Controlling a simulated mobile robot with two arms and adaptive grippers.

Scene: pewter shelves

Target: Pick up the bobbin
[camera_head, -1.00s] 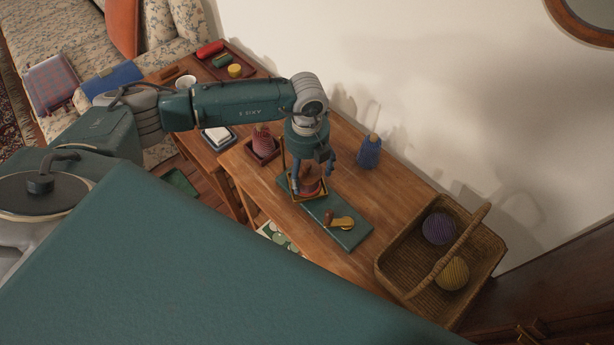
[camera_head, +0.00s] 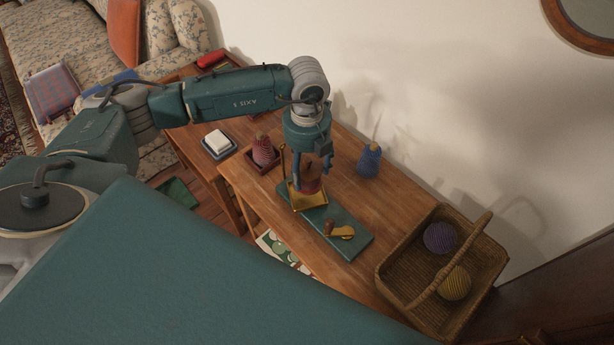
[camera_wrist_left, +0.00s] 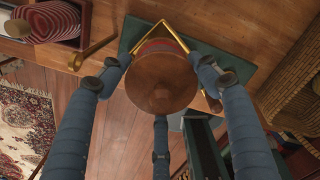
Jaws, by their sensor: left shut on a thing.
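The bobbin (camera_head: 310,184) has a broad wooden top and reddish thread. In the left wrist view its round wooden top (camera_wrist_left: 161,82) fills the space between my fingers. My left gripper (camera_head: 313,170) points down and is shut on the bobbin. Just below is a brass frame (camera_head: 310,203) on a green board (camera_head: 355,243) with a small crank (camera_head: 341,232). The bobbin's lower end is partly hidden, and I cannot tell its exact gap to the frame. My right gripper is not in view.
A red cone of thread (camera_head: 263,150) stands in a small tray to the left. A blue cone (camera_head: 369,161) stands near the wall. A wicker basket (camera_head: 397,262) with two yarn balls is at the right end. The wooden tabletop (camera_head: 405,202) is clear between.

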